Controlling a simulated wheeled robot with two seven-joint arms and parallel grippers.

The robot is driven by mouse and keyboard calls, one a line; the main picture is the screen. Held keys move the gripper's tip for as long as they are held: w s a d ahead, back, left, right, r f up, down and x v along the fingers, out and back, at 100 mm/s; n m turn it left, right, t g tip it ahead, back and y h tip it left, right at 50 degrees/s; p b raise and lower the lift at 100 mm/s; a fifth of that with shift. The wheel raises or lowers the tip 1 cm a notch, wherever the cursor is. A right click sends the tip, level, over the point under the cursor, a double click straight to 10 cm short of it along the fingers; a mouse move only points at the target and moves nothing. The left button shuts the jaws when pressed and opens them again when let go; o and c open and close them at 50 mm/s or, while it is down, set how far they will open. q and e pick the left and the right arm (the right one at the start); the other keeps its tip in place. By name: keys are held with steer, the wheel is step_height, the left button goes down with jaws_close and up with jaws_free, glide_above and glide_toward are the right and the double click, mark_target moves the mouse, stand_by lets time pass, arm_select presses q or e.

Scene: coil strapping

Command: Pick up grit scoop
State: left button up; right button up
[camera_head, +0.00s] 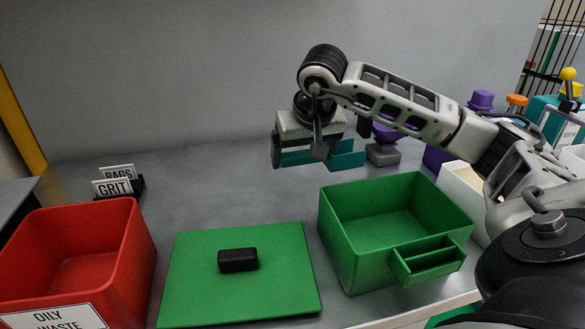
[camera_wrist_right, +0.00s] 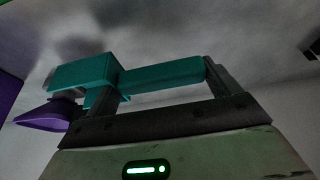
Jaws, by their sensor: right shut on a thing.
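The grit scoop looks to be the teal piece (camera_head: 346,156) at my right gripper (camera_head: 308,158) in the head view. In the right wrist view, the teal scoop (camera_wrist_right: 165,76) lies across the fingers, with a boxy wider end at the left and a narrower bar to the right. My right gripper is shut on it, beyond the green bin, and it looks held above the table. The gripper body hides part of the scoop in the head view. My left gripper is not in view.
A green open bin (camera_head: 345,238) with a small front tray stands below the right arm. A green mat (camera_head: 205,290) carries a black block (camera_head: 238,260). A red bin (camera_head: 140,255) is at left. Label signs (camera_head: 114,187) and a purple-topped grey item (camera_head: 383,154) stand farther back.

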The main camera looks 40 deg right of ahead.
steer(key=s+r+b, duration=0.2)
steer(key=s+r, duration=0.4)
steer(key=s, duration=0.4)
steer(key=shift+s+d+b, duration=0.3)
steer(key=shift+d+b, duration=0.05)
steer(key=o, duration=0.6)
steer(key=shift+c, duration=0.2)
steer(key=c, duration=1)
steer(key=shift+f, duration=0.1)
steer(key=shift+c, duration=0.4)
